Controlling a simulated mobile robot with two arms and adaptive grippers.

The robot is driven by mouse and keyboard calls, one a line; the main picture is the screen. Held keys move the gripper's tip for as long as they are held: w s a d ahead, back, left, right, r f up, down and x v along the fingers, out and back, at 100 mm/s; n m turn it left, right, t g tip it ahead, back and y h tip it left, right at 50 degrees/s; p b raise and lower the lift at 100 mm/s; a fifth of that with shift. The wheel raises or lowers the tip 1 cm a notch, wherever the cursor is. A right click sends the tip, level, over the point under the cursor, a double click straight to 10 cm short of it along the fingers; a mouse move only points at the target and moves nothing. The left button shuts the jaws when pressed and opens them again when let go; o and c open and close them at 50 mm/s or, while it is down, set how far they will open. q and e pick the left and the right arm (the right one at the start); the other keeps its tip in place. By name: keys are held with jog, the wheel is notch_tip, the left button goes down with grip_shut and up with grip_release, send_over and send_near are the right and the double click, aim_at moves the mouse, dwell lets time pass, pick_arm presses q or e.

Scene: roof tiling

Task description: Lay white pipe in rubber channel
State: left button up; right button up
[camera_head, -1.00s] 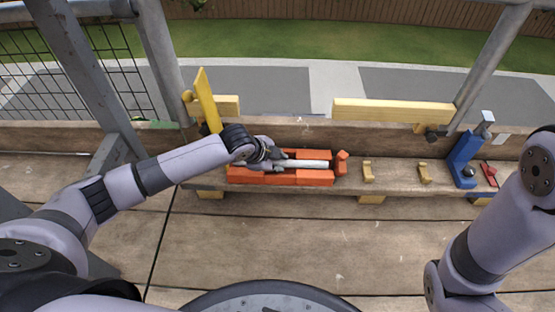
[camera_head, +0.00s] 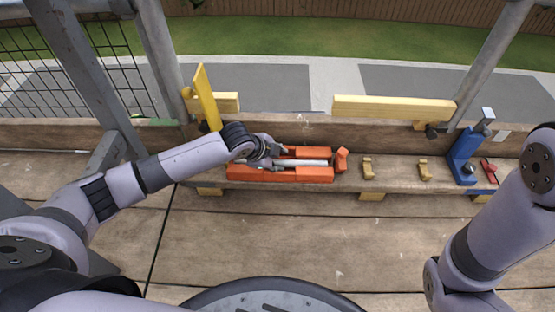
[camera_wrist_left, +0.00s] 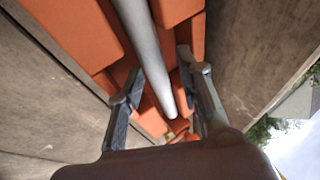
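The white pipe (camera_head: 308,162) lies lengthwise between the raised walls of the orange rubber channel (camera_head: 300,178) on the wooden ledge. In the left wrist view the pipe (camera_wrist_left: 145,45) runs down the middle of the orange channel (camera_wrist_left: 75,30), its near end between my fingers. My left gripper (camera_head: 274,156) is at the channel's left part, over the pipe's left end. In the left wrist view its fingers (camera_wrist_left: 160,98) are spread, with gaps visible on both sides of the pipe. My right arm is at the right; its gripper is out of view.
An orange block (camera_head: 341,160) stands at the channel's right end. Two small yellow brackets (camera_head: 367,168) (camera_head: 423,171), a blue clamp (camera_head: 464,157) and a red piece (camera_head: 489,172) sit farther right. A yellow upright board (camera_head: 206,97) rises behind my left wrist. The deck in front is clear.

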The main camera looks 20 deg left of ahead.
pick_arm(q)
jog(key=shift+s+d+f, duration=0.15)
jog(key=shift+s+f, duration=0.05)
jog(key=shift+s, duration=0.15)
